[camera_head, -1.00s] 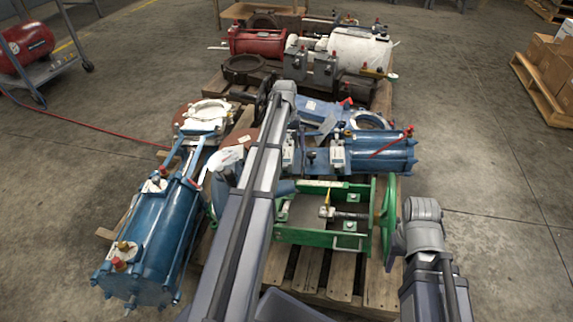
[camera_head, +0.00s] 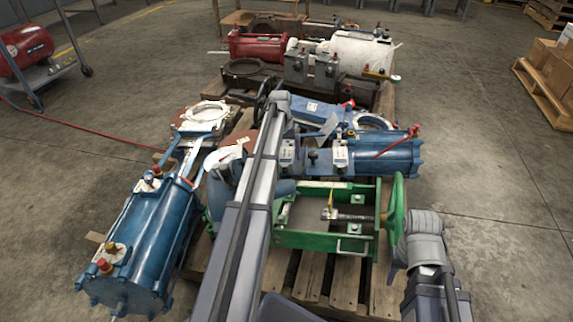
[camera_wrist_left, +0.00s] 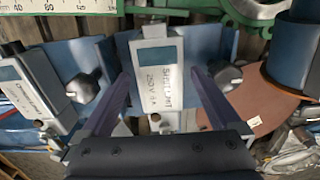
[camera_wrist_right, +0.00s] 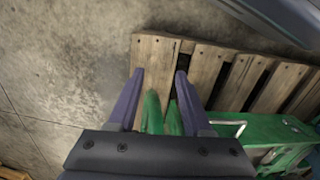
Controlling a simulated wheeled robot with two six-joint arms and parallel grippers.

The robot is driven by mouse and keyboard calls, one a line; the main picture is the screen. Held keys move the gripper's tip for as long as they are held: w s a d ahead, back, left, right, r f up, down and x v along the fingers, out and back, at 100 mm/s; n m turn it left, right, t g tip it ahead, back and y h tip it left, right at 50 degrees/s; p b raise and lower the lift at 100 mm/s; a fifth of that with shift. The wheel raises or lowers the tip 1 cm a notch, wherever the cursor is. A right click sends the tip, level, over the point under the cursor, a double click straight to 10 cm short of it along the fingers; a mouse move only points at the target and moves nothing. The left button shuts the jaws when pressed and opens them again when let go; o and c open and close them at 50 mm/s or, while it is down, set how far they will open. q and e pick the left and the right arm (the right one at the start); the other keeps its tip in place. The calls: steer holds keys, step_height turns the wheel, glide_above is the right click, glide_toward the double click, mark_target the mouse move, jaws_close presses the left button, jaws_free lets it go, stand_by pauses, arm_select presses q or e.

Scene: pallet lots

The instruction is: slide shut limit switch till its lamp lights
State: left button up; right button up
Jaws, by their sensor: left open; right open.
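The shut limit switch (camera_wrist_left: 157,75) is a pale grey box with a dark window and printed label, on a blue bar in the left wrist view. My left gripper (camera_wrist_left: 155,85) is open, one finger on each side of the box; contact is unclear. In the head view, my left arm hides this gripper. A grey thumbscrew (camera_wrist_left: 226,76) shows beside the right finger. I cannot make out a lit lamp. My right gripper (camera_wrist_right: 160,75) is open above the pallet, with green parts, apparently the handwheel, between its fingers. The green handwheel (camera_head: 397,203) stands beside my right arm in the head view.
A second labelled grey box (camera_wrist_left: 35,85) is left of the shut limit switch. The green frame (camera_head: 325,243) and a large blue cylinder (camera_head: 148,240) sit on the crowded pallet (camera_head: 345,275). A red hose (camera_head: 90,130) crosses the floor.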

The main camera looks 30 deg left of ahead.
arm_select(q)
step_height(320, 180, down, 2)
steer(key=shift+d+f+b, duration=0.1)
steer(key=shift+f+b, duration=0.05)
steer(key=shift+b, duration=0.55)
jaws_close()
stand_by(0.4)
